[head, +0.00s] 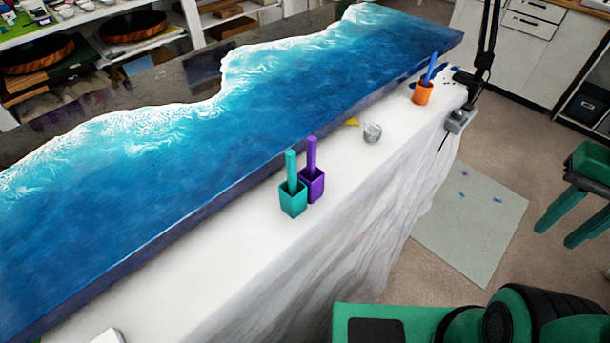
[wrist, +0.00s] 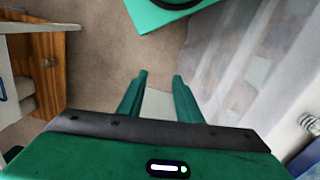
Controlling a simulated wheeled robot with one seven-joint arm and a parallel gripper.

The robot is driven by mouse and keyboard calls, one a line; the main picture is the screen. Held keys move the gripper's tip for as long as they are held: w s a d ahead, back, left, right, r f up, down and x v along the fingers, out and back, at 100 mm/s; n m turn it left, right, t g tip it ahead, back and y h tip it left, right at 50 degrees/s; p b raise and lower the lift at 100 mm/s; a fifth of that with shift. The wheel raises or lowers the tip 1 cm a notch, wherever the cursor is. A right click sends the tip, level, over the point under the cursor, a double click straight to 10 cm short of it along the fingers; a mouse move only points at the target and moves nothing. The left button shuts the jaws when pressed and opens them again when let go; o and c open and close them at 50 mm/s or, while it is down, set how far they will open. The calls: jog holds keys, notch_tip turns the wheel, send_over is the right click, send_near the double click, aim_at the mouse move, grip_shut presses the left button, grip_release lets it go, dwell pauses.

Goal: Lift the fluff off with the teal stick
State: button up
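The teal stick (head: 291,165) stands upright in a teal square cup (head: 293,201) on the white-covered table edge, beside the blue resin slab (head: 250,110). No fluff can be made out on the slab at this size. My gripper (head: 556,236) is at the far right, over the floor and well away from the teal stick. In the wrist view my gripper (wrist: 159,76) has its two green fingers apart with nothing between them.
A purple stick (head: 311,154) in a purple cup (head: 314,186) stands close behind the teal one. Farther along are a yellow scrap (head: 352,123), a clear cup (head: 373,132), an orange cup (head: 423,94) with a blue stick, and a black stand (head: 487,45). A pale mat (head: 470,225) lies on the floor.

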jog(key=shift+d, duration=0.1)
jog(key=w+a+r, duration=0.5)
jog(key=w+a, duration=0.3)
notch_tip(320, 180, up, 8)
jog(key=m, duration=0.2)
send_over(294, 153)
notch_tip(294, 153, down, 5)
jog(key=shift+s+r, duration=0.15)
jog(key=shift+r, duration=0.05)
jog(key=shift+w+a+f, duration=0.15)
jog(key=shift+f, duration=1.15)
jog(key=shift+w+a+f, duration=0.1)
jog(key=shift+w+f, duration=0.05)
jog(key=shift+f, duration=1.15)
